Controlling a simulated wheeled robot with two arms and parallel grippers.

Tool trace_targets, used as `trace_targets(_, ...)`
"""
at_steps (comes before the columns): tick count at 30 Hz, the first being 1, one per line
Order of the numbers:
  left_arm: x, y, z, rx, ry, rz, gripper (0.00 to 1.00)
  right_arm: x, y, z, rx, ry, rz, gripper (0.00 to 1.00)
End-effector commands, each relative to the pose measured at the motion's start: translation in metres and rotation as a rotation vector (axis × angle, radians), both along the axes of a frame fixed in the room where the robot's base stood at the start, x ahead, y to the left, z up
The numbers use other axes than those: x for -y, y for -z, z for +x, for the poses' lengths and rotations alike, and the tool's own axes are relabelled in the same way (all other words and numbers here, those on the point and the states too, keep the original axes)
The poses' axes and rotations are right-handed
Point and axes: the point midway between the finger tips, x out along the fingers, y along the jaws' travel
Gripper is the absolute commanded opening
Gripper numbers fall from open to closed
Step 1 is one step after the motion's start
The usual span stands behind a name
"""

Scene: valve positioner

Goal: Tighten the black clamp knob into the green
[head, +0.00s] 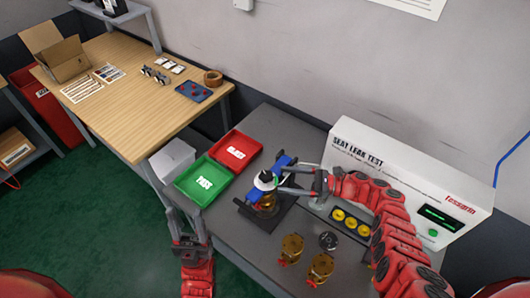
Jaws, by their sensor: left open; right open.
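The black clamp knob (266,176) sits on top of a white disc (264,185) on a blue and black fixture (285,160) on the grey bench. A brass body (267,201) is under the disc. A small green patch shows at the disc's right edge; the knob's turn against it is too small to read. My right gripper (284,180) is open, its fingers reaching in from the right at the knob and disc. I cannot tell whether they touch. My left gripper (187,225) is open and empty at the bench's left front edge, away from the fixture.
A green PASS tray (178,188) and a red tray (252,143) stand left of the fixture. Brass valve bodies (291,247) and a dark round part (328,240) stand in front right. The white leak test box (400,170) is behind my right arm. A wooden table (125,105) stands at left.

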Motion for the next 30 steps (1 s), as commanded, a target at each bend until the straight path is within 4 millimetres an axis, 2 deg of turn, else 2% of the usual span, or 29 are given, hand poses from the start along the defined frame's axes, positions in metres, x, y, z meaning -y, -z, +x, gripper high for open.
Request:
trace_targets(4,0.000,-0.004,0.000,0.000,0.000,0.000,0.50,-0.012,-0.001,0.001,-0.001,-0.001,0.000,0.83)
trace_targets(12,0.000,-0.011,0.000,0.000,0.000,0.000,0.50,-0.056,-0.001,0.006,0.000,-0.003,0.001,0.83)
trace_targets(15,0.000,-0.012,0.000,0.000,0.000,0.000,0.50,-0.067,-0.001,0.008,0.001,-0.002,0.000,0.83)
trace_targets(19,0.000,-0.012,0.000,0.000,0.000,0.000,0.50,-0.074,-0.001,0.009,0.000,-0.002,0.001,0.83)
trace_targets(26,0.000,-0.012,0.000,0.000,0.000,0.000,0.50,-0.075,0.000,0.009,0.001,-0.001,0.000,0.83)
trace_targets(30,0.000,-0.012,0.000,0.000,0.000,0.000,0.50,-0.074,0.000,0.009,0.000,0.000,0.000,0.60)
